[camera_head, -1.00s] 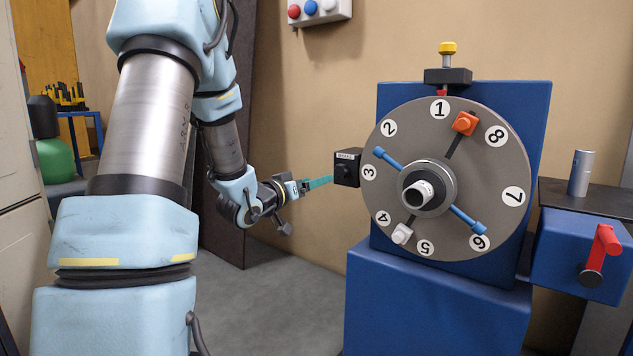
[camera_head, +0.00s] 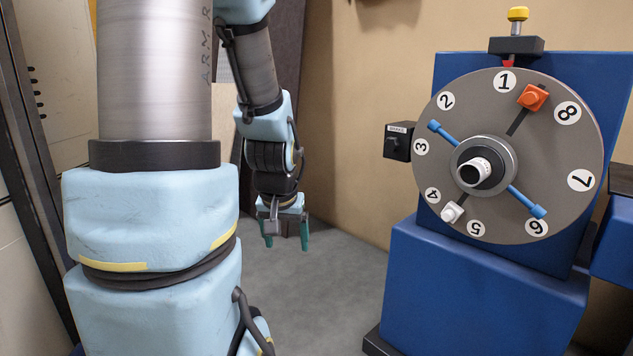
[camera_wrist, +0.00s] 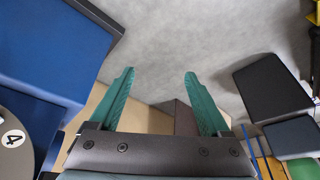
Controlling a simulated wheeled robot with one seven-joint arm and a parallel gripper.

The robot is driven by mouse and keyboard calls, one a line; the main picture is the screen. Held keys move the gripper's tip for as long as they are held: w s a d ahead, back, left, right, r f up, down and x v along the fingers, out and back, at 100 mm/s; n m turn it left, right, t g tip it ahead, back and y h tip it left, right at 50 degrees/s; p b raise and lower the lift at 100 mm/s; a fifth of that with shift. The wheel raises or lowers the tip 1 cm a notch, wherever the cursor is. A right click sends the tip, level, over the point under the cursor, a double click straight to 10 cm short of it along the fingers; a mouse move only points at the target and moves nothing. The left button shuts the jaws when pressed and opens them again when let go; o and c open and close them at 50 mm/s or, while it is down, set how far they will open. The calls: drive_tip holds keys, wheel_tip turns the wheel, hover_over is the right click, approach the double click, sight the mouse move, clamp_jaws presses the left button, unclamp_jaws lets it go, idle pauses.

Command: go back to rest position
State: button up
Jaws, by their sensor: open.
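My gripper (camera_head: 287,240) hangs from my arm in the head view, pointing down above the grey floor, left of the blue machine. Its two green fingers are apart with nothing between them. They also show open and empty in the wrist view (camera_wrist: 158,95), over bare floor. The round grey dial (camera_head: 556,120) carries numbers 1 to 8, blue rods, an orange knob (camera_head: 533,97) and a white knob (camera_head: 452,212). My gripper is well clear of the dial.
The blue machine base (camera_head: 470,290) stands at right, with a small black box (camera_head: 398,141) on its left side. A yellow-topped plunger (camera_head: 517,15) is above the dial. Free floor (camera_head: 335,290) lies between my arm and the machine. Dark blocks (camera_wrist: 270,88) show in the wrist view.

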drive_tip(key=s+g, duration=0.3)
drive_tip(key=s, duration=0.4)
wheel_tip(320, 180, up, 22)
drive_tip(key=p, duration=2.2)
drive_tip(key=shift+a+r+p, duration=0.15)
drive_tip(key=shift+a+p, duration=0.1)
drive_tip(key=shift+p, duration=0.15)
drive_tip(key=shift+w, duration=0.1)
